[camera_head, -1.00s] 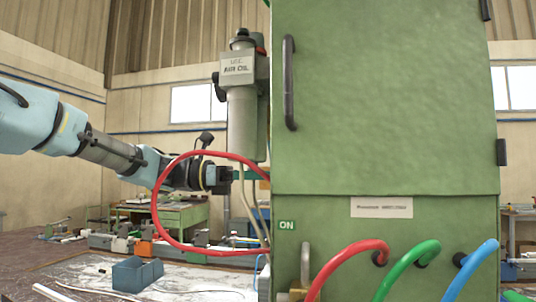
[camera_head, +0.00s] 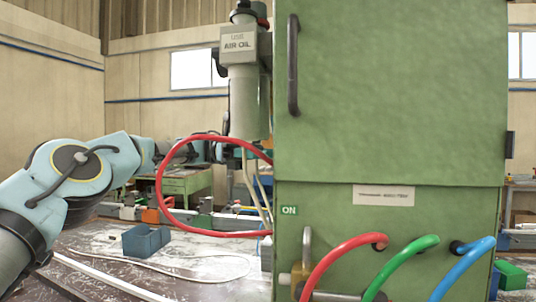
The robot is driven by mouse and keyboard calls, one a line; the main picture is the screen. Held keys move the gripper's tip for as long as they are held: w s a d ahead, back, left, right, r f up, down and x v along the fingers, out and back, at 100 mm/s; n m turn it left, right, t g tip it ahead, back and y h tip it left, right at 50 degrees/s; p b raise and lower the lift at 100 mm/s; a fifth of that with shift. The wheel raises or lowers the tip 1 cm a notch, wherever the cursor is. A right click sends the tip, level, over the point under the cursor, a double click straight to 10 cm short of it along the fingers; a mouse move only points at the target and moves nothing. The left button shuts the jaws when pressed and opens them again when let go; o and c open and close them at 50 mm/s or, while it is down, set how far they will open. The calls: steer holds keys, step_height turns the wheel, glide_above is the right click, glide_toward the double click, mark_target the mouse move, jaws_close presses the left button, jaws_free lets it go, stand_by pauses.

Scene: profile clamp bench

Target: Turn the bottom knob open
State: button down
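A green cabinet (camera_head: 400,100) fills the right half of the head view. On its left side hangs a grey cylinder unit (camera_head: 243,105) labelled "AIR OIL", with a dark knob-like part (camera_head: 218,62) on its upper left. I cannot make out which part is the bottom knob. My arm reaches in from the lower left, and my gripper (camera_head: 232,151) is small and dark, near the cylinder's lower end and seen partly behind the red hose loop. Its fingers are too small and covered to tell whether they are open or shut, or touching anything.
A red hose (camera_head: 160,190) loops out left of the cabinet. Red, green (camera_head: 408,255) and blue hoses curve from the cabinet's lower front, beside a brass fitting (camera_head: 299,281) with a metal shackle.

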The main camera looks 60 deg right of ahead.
steer(key=shift+m+y, duration=0.3)
steer(key=shift+y, duration=0.1)
steer(key=c, duration=0.6)
jaws_free()
